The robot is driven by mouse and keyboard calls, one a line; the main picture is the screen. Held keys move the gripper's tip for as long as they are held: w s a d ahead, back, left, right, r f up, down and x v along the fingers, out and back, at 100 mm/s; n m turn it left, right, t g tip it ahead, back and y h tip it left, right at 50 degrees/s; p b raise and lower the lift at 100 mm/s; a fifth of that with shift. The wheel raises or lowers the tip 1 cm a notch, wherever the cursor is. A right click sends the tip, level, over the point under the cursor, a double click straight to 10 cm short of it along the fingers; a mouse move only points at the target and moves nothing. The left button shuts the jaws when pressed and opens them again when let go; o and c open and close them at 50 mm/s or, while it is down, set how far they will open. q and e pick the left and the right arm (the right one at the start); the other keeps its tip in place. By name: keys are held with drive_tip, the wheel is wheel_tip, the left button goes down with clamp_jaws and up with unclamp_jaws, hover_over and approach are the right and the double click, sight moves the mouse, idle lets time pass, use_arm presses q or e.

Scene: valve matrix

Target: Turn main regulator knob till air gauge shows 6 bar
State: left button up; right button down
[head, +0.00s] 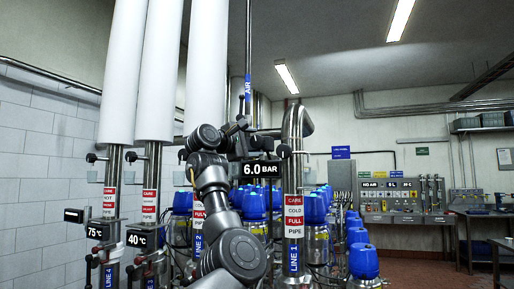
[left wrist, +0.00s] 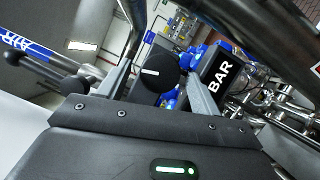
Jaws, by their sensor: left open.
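The air gauge (head: 262,169) is a black display that reads 6.0 BAR in the head view. In the left wrist view the gauge (left wrist: 220,70) shows tilted, with only BAR readable. A round black knob (left wrist: 153,72) with a white mark shows there between my finger pads. My left gripper (left wrist: 160,82) is open, with a finger on either side of the knob; I cannot tell whether they touch it. In the head view my left gripper (head: 241,128) is small and dark above the gauge, and my arm hides parts behind it. My right gripper is not in view.
A blue AIR label (head: 248,88) marks a thin vertical pipe. Pipes with lever handles and displays reading 75 °C (head: 95,232) and 40 °C (head: 137,238) stand at left. A control panel (head: 403,200) is on the back wall.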

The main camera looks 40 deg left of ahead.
use_arm(q)
drive_tip(key=s+b, duration=0.3)
drive_tip(key=s, duration=0.5)
drive_tip(key=shift+s+a+f+b, duration=0.2)
drive_tip(key=shift+s+f+b, duration=0.1)
drive_tip(key=shift+f+b, duration=0.1)
drive_tip(key=shift+f, duration=0.1)
